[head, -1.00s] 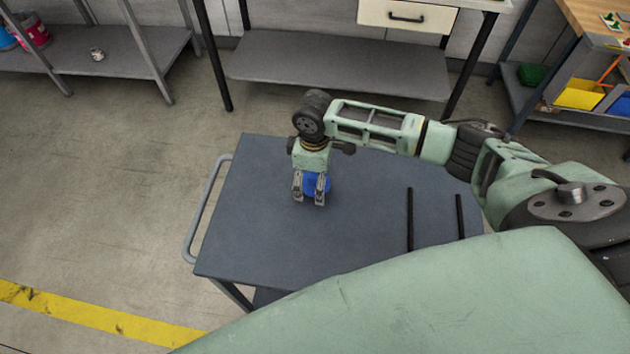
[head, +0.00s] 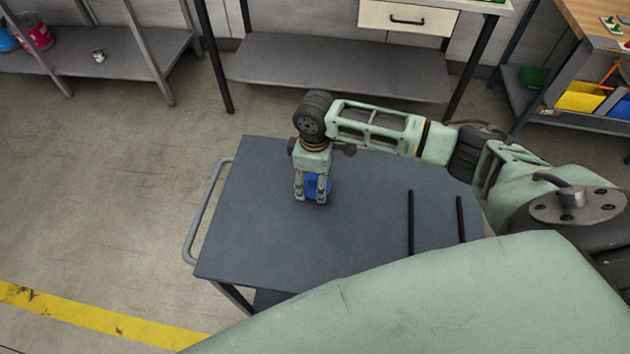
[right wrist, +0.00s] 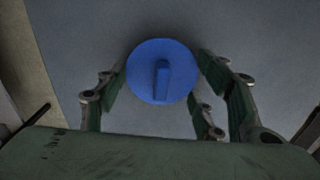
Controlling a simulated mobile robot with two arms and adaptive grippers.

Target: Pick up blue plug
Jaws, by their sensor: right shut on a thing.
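The blue plug (head: 317,187) is a round blue piece at the cart's top, left of its middle. In the right wrist view the plug (right wrist: 161,72) shows as a blue disc with a raised bar across its face. My right gripper (head: 312,198) points down over the cart and is shut on the plug, with fingers on both sides of it. The fingers also show in the right wrist view (right wrist: 163,85). They partly cover the plug in the head view. I cannot tell whether the plug touches the cart top. My left gripper is not in view.
The grey cart top (head: 330,240) is mostly clear around the plug. Two thin black bars (head: 411,222) lie on its right part. A push handle (head: 205,212) is on its left side. A workbench with a drawer (head: 405,17) and shelves stand behind.

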